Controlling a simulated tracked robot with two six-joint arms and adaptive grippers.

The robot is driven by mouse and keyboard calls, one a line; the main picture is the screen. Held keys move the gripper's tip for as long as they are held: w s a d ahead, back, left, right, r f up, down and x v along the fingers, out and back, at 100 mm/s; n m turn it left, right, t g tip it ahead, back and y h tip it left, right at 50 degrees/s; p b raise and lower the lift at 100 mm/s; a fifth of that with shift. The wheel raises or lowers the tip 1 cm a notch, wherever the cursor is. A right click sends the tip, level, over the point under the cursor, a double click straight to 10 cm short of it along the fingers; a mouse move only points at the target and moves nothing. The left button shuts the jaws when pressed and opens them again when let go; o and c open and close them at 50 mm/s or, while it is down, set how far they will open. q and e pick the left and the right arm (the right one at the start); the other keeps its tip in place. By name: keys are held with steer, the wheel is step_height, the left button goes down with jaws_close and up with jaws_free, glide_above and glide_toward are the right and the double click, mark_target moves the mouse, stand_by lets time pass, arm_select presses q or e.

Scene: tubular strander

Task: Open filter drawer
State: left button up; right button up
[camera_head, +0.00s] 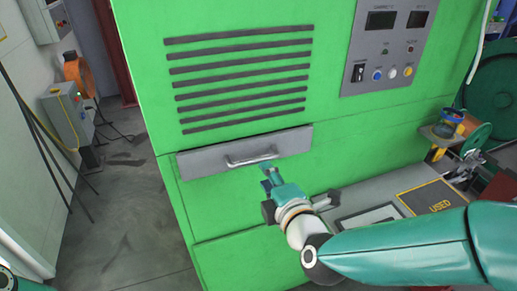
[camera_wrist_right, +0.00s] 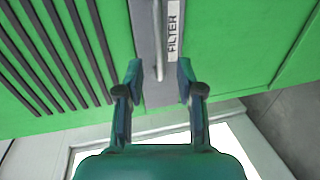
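The filter drawer has a grey front panel (camera_head: 200,161) set in the green cabinet below the vent slots, and it looks flush with the cabinet. Its metal bar handle (camera_head: 252,157) sits at the middle of the panel. In the right wrist view, the handle (camera_wrist_right: 159,45) stands ahead of the fingers beside a white "FILTER" label (camera_wrist_right: 175,30). My right gripper (camera_head: 268,178) is just below and in front of the handle. In the wrist view, its two fingers (camera_wrist_right: 159,88) are apart with nothing held between them.
A control panel (camera_head: 388,50) with displays and buttons is at upper right. A grey bench surface (camera_head: 345,196) with a tray marked "USED" (camera_head: 430,197) lies right of my right gripper. Free floor (camera_head: 125,215) is at left, with a grey box (camera_head: 67,115) beyond.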

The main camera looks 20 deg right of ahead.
mark_target(256, 159)
steer(key=shift+r+p+x, duration=0.25)
steer(key=shift+p+x, duration=0.65)
steer(key=shift+x, duration=0.25)
steer(key=x, duration=0.6)
steer(key=shift+f, duration=0.25)
jaws_close()
steer(key=shift+s, duration=0.1)
